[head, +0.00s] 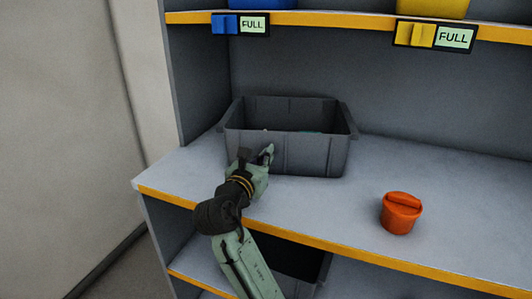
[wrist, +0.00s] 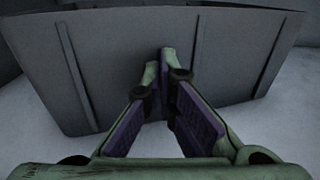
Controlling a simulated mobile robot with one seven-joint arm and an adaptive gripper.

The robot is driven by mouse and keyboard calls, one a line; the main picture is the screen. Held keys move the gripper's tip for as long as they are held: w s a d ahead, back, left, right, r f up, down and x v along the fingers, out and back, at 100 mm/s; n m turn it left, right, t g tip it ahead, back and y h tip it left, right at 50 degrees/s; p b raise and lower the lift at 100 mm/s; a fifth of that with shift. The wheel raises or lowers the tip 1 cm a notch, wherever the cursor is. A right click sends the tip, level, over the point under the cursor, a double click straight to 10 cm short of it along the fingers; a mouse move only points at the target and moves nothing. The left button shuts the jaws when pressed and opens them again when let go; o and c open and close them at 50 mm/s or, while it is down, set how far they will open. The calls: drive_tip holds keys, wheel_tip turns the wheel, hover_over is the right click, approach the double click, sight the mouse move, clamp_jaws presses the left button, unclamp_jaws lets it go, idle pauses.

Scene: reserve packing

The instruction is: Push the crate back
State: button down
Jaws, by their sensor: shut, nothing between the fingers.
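A dark grey crate (head: 310,150) stands on the grey shelf, toward the left side of the bay. Some small contents show just over its rim, too little to identify. My gripper (head: 268,152) is at the crate's front wall, left of its middle. In the wrist view the crate's front wall (wrist: 110,60) fills the upper part. There my gripper's fingertips (wrist: 167,58) are together and empty, pointing at the wall. They look at or very near it; I cannot tell whether they touch.
The shelf (head: 340,210) has a yellow front edge. An orange lidded pot (head: 401,213) stands on it to the right, apart from the crate. Behind the crate is the back panel. Above are a blue bin (head: 262,4) and a yellow bin (head: 432,8) over "FULL" labels.

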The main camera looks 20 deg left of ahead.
drive_tip(key=shift+w, duration=0.1)
drive_tip(key=w+p, duration=0.1)
drive_tip(key=w, duration=0.2)
drive_tip(key=w+p, duration=0.1)
drive_tip(key=w, duration=0.3)
drive_tip(key=shift+w+d, duration=0.2)
drive_tip(key=shift+w, duration=0.1)
drive_tip(key=shift+s, duration=0.15)
